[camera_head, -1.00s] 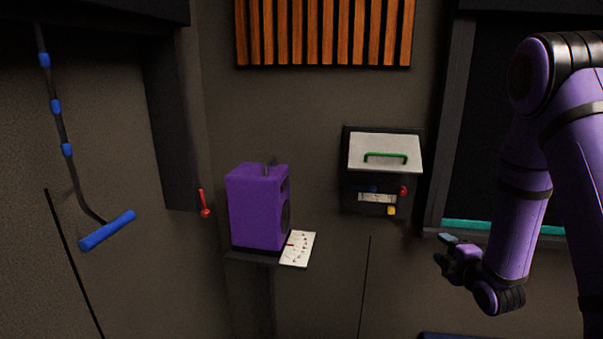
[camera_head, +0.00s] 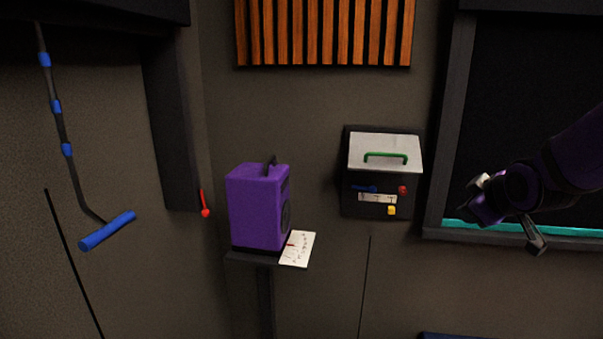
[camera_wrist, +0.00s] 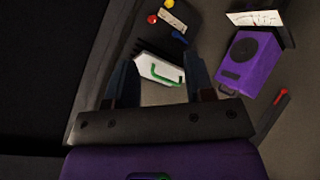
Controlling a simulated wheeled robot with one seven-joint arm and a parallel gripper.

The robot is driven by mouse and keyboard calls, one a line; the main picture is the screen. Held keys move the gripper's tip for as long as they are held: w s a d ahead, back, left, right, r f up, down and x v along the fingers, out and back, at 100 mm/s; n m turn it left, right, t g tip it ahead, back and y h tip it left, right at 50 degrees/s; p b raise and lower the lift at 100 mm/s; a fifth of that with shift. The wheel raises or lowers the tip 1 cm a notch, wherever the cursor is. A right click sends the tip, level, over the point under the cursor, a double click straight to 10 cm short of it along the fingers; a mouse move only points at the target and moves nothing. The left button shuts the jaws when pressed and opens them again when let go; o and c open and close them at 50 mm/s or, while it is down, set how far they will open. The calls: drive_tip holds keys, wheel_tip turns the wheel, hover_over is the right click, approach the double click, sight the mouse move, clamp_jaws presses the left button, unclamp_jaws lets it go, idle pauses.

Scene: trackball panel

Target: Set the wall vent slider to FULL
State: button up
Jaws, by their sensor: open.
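A dark wall box (camera_head: 350,205) carries a pale tilted lid (camera_head: 372,145) with a green handle (camera_head: 386,156). Below the lid are a blue lever-like part (camera_head: 364,188), a red knob (camera_head: 403,190), a yellow knob (camera_head: 391,210) and a marked white strip (camera_head: 376,198). I cannot read the markings or tell for sure which part is the vent slider. My gripper (camera_head: 480,200) is open and empty, to the right of the box and apart from it. In the wrist view the lid (camera_wrist: 145,65) lies beyond and between the open fingers of my gripper (camera_wrist: 162,82).
A purple speaker (camera_head: 256,208) and a white sheet (camera_head: 298,249) sit on a small stand left of the box. A red lever (camera_head: 205,204) is on the wall further left. A blue-handled hanging bar (camera_head: 107,230) is at far left. A dark framed panel (camera_head: 440,150) lies behind my arm.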

drive_tip(key=s+a+r+m+g, duration=0.1)
drive_tip(key=s+r+m, duration=0.1)
drive_tip(key=s, duration=0.6)
drive_tip(key=s+a+r+m+g, duration=0.2)
drive_tip(key=s+r+m, duration=0.1)
drive_tip(key=s, duration=0.5)
drive_tip(key=s+a+r+m+g, duration=0.1)
drive_tip(key=s+r+m+g, duration=0.1)
drive_tip(key=s, duration=0.6)
drive_tip(key=shift+a+r+m+y, duration=0.15)
drive_tip(key=shift+a+m+y, duration=0.2)
drive_tip(key=shift+m+y, duration=0.05)
